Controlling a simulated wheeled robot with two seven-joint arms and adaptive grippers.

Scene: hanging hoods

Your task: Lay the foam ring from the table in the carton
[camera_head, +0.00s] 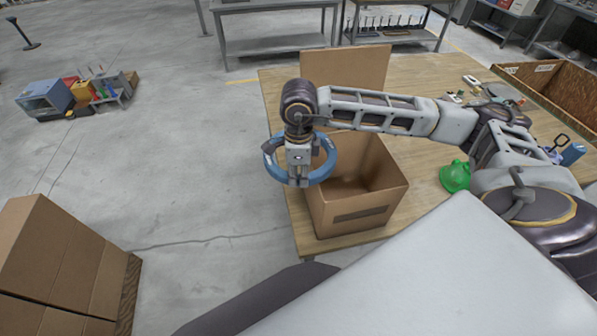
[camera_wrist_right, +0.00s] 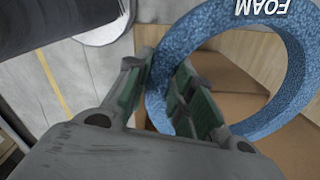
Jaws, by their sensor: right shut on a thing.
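The blue speckled foam ring (camera_head: 271,160) is held by my right gripper (camera_head: 298,178) in the head view, above the left side of the open carton (camera_head: 385,209). In the right wrist view the ring (camera_wrist_right: 297,52) shows its white "FOAM" lettering. The two fingers of the right gripper (camera_wrist_right: 165,74) are closed on the ring's near side there, with brown cardboard below it. My left gripper is not in view.
A green object (camera_head: 455,177) lies on the table right of the carton. A wooden crate (camera_head: 560,85) and small items are at the table's right side. A large closed cardboard box (camera_head: 50,260) stands at the lower left. The floor between is mostly clear.

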